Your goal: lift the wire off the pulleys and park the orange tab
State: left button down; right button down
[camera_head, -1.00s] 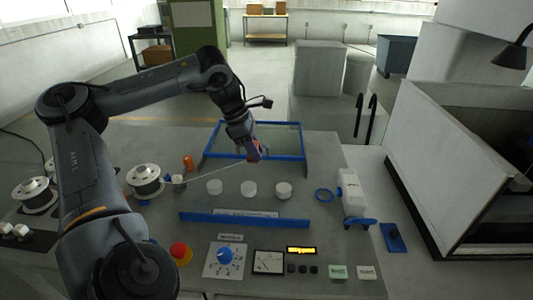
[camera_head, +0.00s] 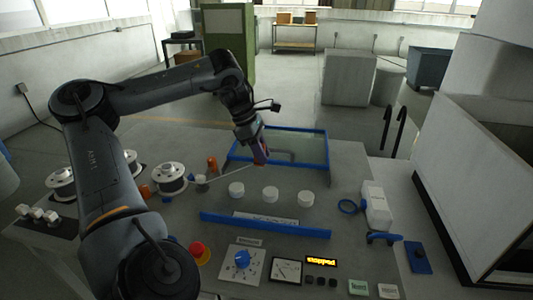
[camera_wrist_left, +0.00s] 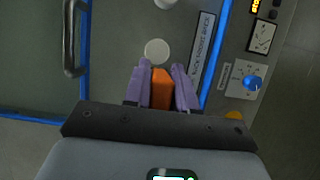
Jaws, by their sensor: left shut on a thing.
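The orange tab (camera_wrist_left: 162,90) is between the purple fingers of my left gripper (camera_wrist_left: 161,80) in the left wrist view. In the head view my left gripper (camera_head: 260,158) is shut on it, behind the row of white pulleys and near the blue-framed tank. The thin wire (camera_head: 228,173) runs from the gripper down left to a small guide beside the spool (camera_head: 170,178). The pulleys are a left (camera_head: 236,189), middle (camera_head: 270,194) and right one (camera_head: 306,199). The wire passes behind them in the picture; contact is not visible. My right gripper is out of view.
A blue bar (camera_head: 265,226) lies in front of the pulleys. A white block (camera_head: 376,205) with a blue ring (camera_head: 349,207) stands at right. A red button (camera_head: 197,249) and blue dial (camera_head: 242,259) are at the front. The blue-framed tank (camera_head: 318,152) lies behind.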

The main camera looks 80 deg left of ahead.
pick_arm(q)
jog(key=s+a, duration=0.3)
jog(key=s, duration=0.6)
jog(key=shift+s, duration=0.3)
